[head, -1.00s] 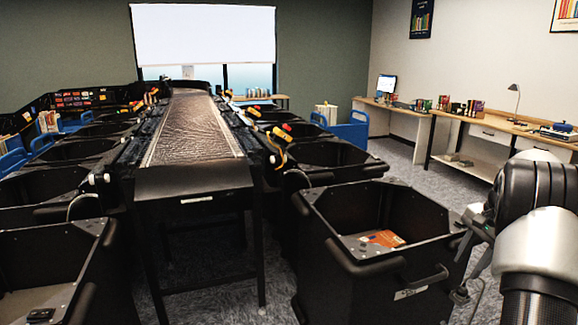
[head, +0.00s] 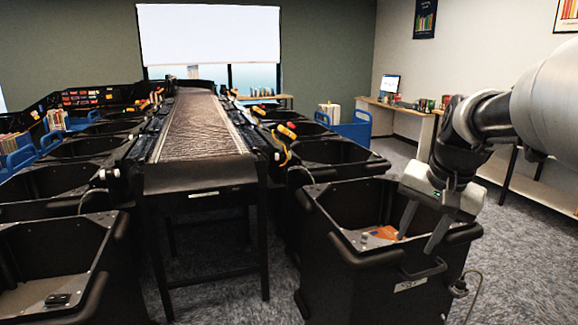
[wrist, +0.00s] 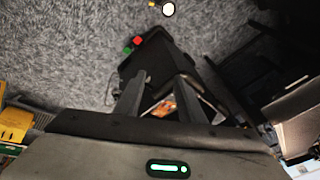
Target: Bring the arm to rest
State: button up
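My arm reaches in from the right of the head view. My gripper (head: 415,246) points down over the near right black bin (head: 345,228), its two fingers apart with nothing seen between them. An orange book (head: 386,232) lies in that bin, partly hidden by a finger. In the wrist view my gripper (wrist: 160,78) also shows both fingers spread, and a small orange and dark item (wrist: 163,106) shows beyond the gap. I cannot tell how far the fingertips are from the bin's rim.
The near left bin (head: 62,234) holds a small dark object (head: 58,299). Desks (head: 400,110) stand along the right wall.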

jog(key=s+a+f+n+t+p, duration=0.1)
jog(key=s+a+n, duration=0.35)
jog(key=s, duration=0.55)
jog(key=s+a+f+n+t, duration=0.1)
jog(key=s+a+n, duration=0.2)
jog(key=s+a, duration=0.45)
notch_tip(320, 180, up, 12)
jog(key=s+d+p, duration=0.1)
jog(key=p, duration=1.1)
jog(key=shift+s+d, duration=0.15)
jog(key=shift+s, duration=0.05)
jog(key=shift+d+m, duration=0.1)
jog(key=shift+m, duration=0.15)
